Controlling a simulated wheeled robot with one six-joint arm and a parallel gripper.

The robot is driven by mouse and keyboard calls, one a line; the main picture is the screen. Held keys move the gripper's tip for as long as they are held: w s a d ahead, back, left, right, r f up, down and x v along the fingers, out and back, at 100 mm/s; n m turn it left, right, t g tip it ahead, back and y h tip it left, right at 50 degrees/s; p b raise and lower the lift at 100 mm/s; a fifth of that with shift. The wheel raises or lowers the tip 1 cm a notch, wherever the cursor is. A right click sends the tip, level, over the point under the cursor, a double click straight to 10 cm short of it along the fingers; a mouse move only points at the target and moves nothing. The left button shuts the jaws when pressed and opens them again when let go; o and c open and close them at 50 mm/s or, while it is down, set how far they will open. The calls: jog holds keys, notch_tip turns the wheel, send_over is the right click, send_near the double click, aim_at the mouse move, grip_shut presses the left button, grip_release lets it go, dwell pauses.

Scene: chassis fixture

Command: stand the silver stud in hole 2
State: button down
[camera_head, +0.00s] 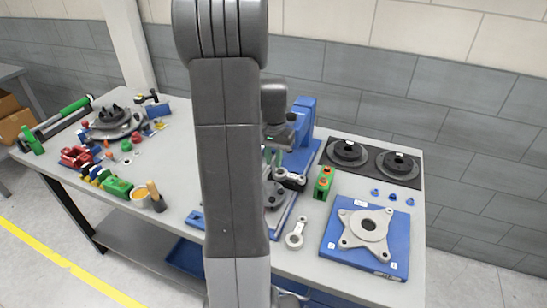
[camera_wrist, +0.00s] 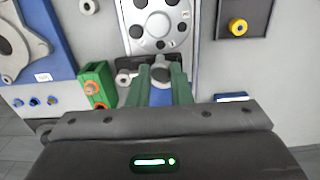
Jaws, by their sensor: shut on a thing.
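In the wrist view the green fingers of my gripper (camera_wrist: 160,70) are closed around a grey, round-ended piece, which I take to be the silver stud (camera_wrist: 161,76). A round grey plate with several dark holes (camera_wrist: 157,22) lies just beyond the fingertips. Small labels sit on it, but I cannot read which hole is 2. The stud appears apart from the holes; its lower end is hidden. In the head view my gripper (camera_head: 272,156) is partly hidden behind my arm, above the holed plate (camera_head: 273,196) on its blue base.
A green block with orange tops (camera_head: 323,183) stands right of the plate. A grey link (camera_head: 295,233) lies in front. A blue board with a star-shaped flange (camera_head: 339,252) is at right, near several blue pieces (camera_head: 392,197). A blue upright (camera_head: 303,125) stands behind my gripper.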

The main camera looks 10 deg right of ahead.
aim_at(274, 173)
jog(key=shift+f+b, duration=1.05)
jog(key=shift+f, duration=0.75)
jog(key=shift+f+b, duration=0.6)
jog(key=shift+f, duration=0.25)
jog(key=shift+f, duration=0.1)
jog(key=shift+f+b, duration=0.5)
jog(key=shift+f, duration=0.1)
jog(key=shift+f, duration=0.4)
jog(key=c, duration=1.6)
grip_release()
jog(key=shift+c, duration=0.2)
jog(key=shift+r, duration=0.1)
